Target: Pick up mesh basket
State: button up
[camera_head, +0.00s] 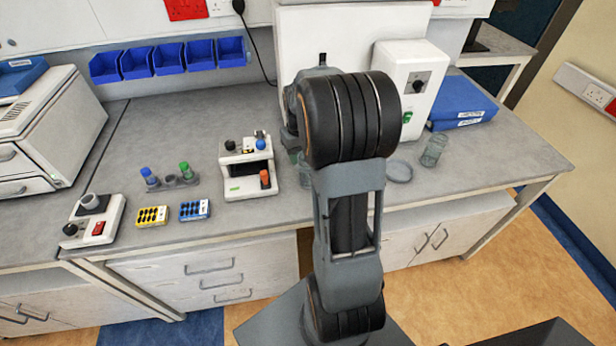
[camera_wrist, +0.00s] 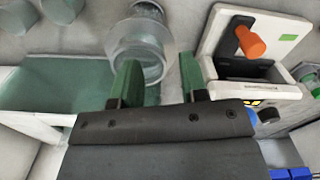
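A clear round vessel (camera_wrist: 140,40) with a flared rim and a greyish bottom shows ahead of my gripper in the wrist view. It may be the mesh basket, but mesh is not clear at this size. My gripper (camera_wrist: 158,62) has two green fingers spread apart with nothing held between them. The left finger overlaps the vessel's near rim in the picture; I cannot tell if they touch. In the head view, my arm hides the gripper, and a clear vessel (camera_head: 305,170) shows partly beside it. Another clear jar (camera_head: 433,151) stands farther right.
A white device with an orange knob (camera_wrist: 249,41) stands close to the right of my gripper in the wrist view; it also shows in the head view (camera_head: 240,186). A shallow clear dish (camera_head: 399,171) lies right of my arm.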

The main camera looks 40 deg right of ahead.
aim_at(301, 165)
notch_tip(301, 165, down, 5)
jog(key=b, duration=0.3)
jog(key=shift+w, duration=0.15)
jog(key=shift+d+r, duration=0.1)
jog(key=shift+c, duration=0.3)
grip_shut()
